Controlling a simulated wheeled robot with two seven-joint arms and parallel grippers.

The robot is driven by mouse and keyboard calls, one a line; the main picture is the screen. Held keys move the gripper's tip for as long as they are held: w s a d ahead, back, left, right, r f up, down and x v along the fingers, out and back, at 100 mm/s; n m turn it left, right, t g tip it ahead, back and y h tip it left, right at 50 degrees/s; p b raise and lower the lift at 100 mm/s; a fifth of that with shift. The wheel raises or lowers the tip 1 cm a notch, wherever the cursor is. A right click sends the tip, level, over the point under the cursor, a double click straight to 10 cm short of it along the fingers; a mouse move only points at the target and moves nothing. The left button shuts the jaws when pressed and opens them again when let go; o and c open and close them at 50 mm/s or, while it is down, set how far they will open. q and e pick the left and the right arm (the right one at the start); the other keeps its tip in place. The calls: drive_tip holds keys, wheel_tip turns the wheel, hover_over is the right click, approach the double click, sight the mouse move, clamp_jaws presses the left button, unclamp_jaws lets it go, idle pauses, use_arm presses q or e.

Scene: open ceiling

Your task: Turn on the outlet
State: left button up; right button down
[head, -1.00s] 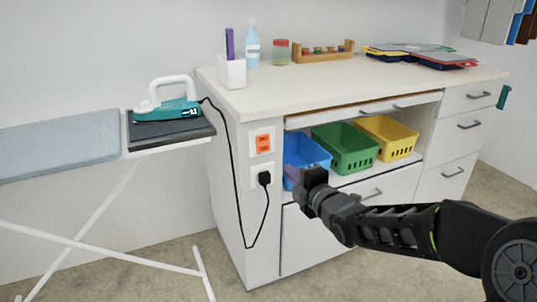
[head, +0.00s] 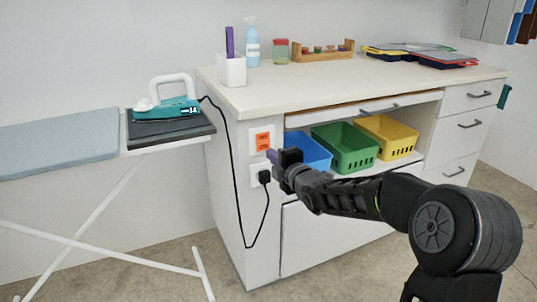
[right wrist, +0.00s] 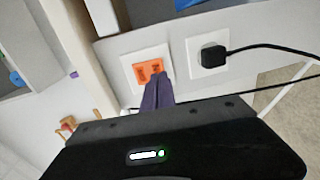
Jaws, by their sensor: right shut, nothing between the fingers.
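An orange switch (head: 263,141) in a white frame sits on the side panel of the white cabinet (head: 240,215). Below it is a white socket plate with a black plug (head: 264,176) in it. The right wrist view shows the orange switch (right wrist: 149,71) and the plug (right wrist: 214,56) to its right. My right gripper (head: 271,156) has its purple fingers shut and empty, just below and right of the switch in the head view. In the right wrist view the fingertips (right wrist: 158,78) overlap the switch's lower edge; I cannot tell whether they touch it. My left gripper is out of view.
The plug's black cord (head: 238,205) loops down the panel and up to a teal iron (head: 172,108) on an ironing board (head: 60,148). Blue, green (head: 343,148) and yellow bins stand on the cabinet shelf beside my arm. The cabinet top (head: 340,82) holds bottles and a wooden rack.

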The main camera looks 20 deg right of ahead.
sight(264, 149)
drive_tip(key=shift+w+f, duration=0.15)
drive_tip(key=shift+w, duration=1.55)
drive_tip(key=shift+w+f+b, duration=0.1)
drive_tip(key=shift+f+b, duration=0.3)
drive_tip(key=shift+b, duration=0.65)
drive_tip(key=shift+r, duration=0.3)
drive_tip(key=shift+f, duration=0.1)
